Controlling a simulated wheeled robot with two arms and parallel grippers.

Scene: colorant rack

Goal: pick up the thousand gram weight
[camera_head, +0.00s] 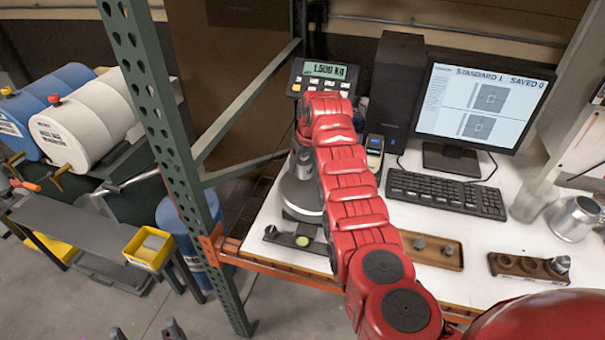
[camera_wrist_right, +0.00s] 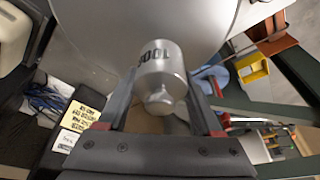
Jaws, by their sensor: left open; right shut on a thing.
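The thousand gram weight (camera_wrist_right: 161,62) is a silver metal cylinder with a knob and the digits 1000 on its side. My right gripper (camera_wrist_right: 162,92) is shut on it, with one finger on each side. Behind it in the wrist view is the round metal scale pan (camera_wrist_right: 95,45); I cannot tell whether the weight touches it. In the head view my red right arm hides the weight, the right gripper and part of the scale pan (camera_head: 301,194). The scale display (camera_head: 324,70) reads 1.500 kg. My left gripper (camera_head: 146,333) is open and empty at the bottom edge.
Wooden weight holders (camera_head: 515,265) and (camera_head: 450,262) with small weights stand at the table's front. A keyboard (camera_head: 445,194), monitor (camera_head: 478,105) and metal cup (camera_head: 574,220) are behind. A green rack post (camera_head: 160,105) rises left of the table.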

